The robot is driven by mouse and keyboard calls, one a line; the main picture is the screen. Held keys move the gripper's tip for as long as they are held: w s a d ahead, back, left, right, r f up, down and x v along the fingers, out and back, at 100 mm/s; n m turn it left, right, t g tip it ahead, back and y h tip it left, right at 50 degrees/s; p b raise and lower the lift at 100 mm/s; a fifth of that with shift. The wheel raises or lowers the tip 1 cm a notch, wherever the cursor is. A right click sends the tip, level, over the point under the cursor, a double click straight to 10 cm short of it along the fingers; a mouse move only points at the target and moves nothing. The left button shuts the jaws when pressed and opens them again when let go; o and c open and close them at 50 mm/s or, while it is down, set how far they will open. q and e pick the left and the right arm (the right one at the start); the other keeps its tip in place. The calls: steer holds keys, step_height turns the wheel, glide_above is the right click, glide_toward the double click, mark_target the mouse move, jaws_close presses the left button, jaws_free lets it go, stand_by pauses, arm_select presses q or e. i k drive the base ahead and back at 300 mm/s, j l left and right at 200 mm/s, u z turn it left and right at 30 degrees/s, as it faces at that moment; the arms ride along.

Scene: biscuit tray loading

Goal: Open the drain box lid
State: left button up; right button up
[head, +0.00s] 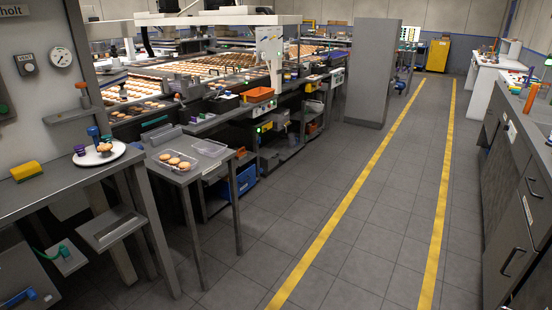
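I cannot make out for certain which object is the drain box. A small grey metal box or bracket (112,229) with a flat, darker top sits low beside the legs of the left table. Further left and lower is a grey housing (30,272), cut off by the picture edge. No lid is clearly visible on either. Neither of my grippers is in view.
The left table (40,195) carries a white plate (115,153) with biscuits and a yellow sponge (26,171). A small table (205,166) with a clear tray of biscuits stands beside it. The tiled aisle (370,230) between yellow lines is free; a counter (520,140) borders it right.

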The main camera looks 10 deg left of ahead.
mark_target(264, 153)
steer(key=i+l, duration=0.15)
steer(key=i, duration=1.65)
steer(key=i+l, duration=0.1)
steer(key=i, duration=1.75)
steer(key=i+l, duration=0.15)
steer(key=i, duration=1.65)
